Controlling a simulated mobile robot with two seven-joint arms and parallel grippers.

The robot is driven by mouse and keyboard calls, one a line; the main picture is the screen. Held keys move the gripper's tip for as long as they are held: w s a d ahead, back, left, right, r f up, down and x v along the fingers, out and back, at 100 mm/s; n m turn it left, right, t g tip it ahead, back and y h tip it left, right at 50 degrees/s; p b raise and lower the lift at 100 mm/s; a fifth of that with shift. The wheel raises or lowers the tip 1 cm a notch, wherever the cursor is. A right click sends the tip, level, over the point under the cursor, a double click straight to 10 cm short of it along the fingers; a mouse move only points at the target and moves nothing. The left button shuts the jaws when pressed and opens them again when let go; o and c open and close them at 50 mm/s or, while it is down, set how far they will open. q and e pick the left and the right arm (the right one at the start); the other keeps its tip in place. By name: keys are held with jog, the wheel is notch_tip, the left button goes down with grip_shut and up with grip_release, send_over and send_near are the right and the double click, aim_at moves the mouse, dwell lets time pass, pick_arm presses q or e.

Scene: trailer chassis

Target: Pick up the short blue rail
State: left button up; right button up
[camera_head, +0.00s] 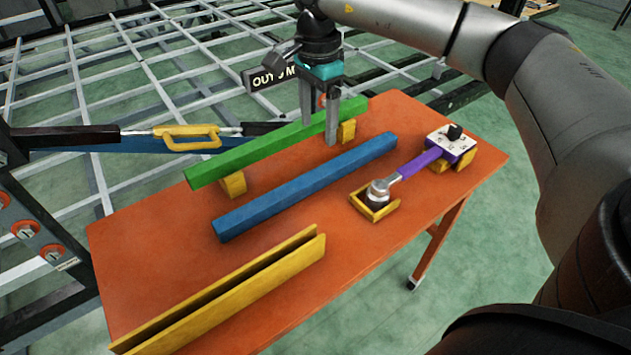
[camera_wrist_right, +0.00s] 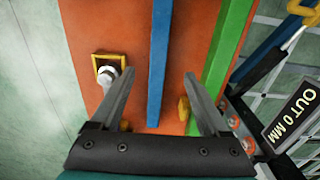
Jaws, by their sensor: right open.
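The short blue rail (camera_head: 305,185) lies on the orange table, between the green rail and a yellow slotted holder. My right gripper (camera_head: 319,133) is open and empty, pointing down over the table, its fingers overlapping the green rail in the head view. In the right wrist view, the blue rail (camera_wrist_right: 158,60) runs between the open fingers of the right gripper (camera_wrist_right: 159,74), with a gap on both sides. It appears below the fingertips, not gripped. My left gripper is not in view.
The green rail (camera_head: 265,147) rests on yellow blocks, close beside my right gripper. The yellow slotted holder (camera_head: 225,300) is at the table's near edge. A purple-handled tool (camera_head: 420,162) lies to the right. A metal frame (camera_head: 100,65) stands behind the orange table (camera_head: 150,240).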

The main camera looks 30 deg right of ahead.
jog(key=b, duration=0.2)
send_over(317, 173)
notch_tip(317, 173, down, 7)
jog(key=shift+w+f, duration=0.1)
jog(key=shift+f, duration=0.85)
notch_tip(317, 173, down, 3)
jog(key=shift+r+b, duration=0.1)
jog(key=shift+b, duration=0.45)
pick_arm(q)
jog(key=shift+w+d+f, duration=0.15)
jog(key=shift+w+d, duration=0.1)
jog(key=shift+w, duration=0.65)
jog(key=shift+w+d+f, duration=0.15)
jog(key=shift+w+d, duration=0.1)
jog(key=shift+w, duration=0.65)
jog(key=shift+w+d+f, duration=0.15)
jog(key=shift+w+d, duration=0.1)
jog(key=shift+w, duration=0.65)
pick_arm(e)
jog(key=shift+f, duration=0.7)
jog(key=shift+c, duration=0.3)
grip_shut()
jog(key=shift+r, duration=0.15)
